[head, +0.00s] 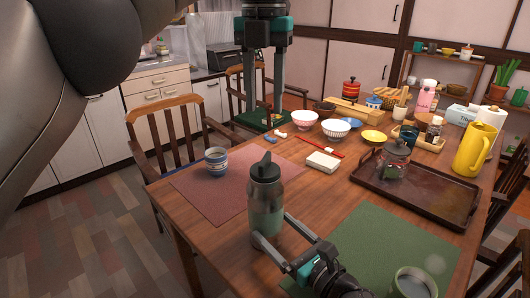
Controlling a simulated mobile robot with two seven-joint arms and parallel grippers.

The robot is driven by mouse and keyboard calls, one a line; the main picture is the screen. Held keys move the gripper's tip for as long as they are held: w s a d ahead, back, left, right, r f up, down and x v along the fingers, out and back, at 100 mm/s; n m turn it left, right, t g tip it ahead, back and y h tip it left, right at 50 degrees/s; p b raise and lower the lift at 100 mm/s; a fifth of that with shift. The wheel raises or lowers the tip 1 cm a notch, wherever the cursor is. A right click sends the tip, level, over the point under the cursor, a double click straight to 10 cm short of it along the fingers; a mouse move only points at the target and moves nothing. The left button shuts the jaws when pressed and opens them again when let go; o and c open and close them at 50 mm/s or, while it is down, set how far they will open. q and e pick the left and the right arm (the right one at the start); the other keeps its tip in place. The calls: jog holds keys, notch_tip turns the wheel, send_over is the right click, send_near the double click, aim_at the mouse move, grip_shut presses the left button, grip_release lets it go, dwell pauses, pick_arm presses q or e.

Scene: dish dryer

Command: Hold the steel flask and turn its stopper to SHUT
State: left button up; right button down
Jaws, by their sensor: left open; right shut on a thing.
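The steel flask (266,212) stands upright on the table near its front edge. It has a grey-green body and a dark stopper (264,169) with a raised spout-like piece. Any mark for SHUT is too small to read. My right gripper (271,234) comes from the lower right and is shut on the flask's lower body. My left gripper (264,108) points down with its two fingers apart and empty. In the picture it is above the stopper, clear of it.
A red placemat (205,189) with a blue-white cup (216,160) lies left. A green placemat (392,240) with a mug (414,284) lies right. A brown tray (440,200) holds a glass teapot (393,160). Bowls and a yellow jug (476,150) stand farther back.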

aim_at(265, 158)
pick_arm(q)
notch_tip(265, 158, down, 11)
jog(key=shift+f, duration=0.1)
dwell(0.4)
grip_shut()
dwell(0.4)
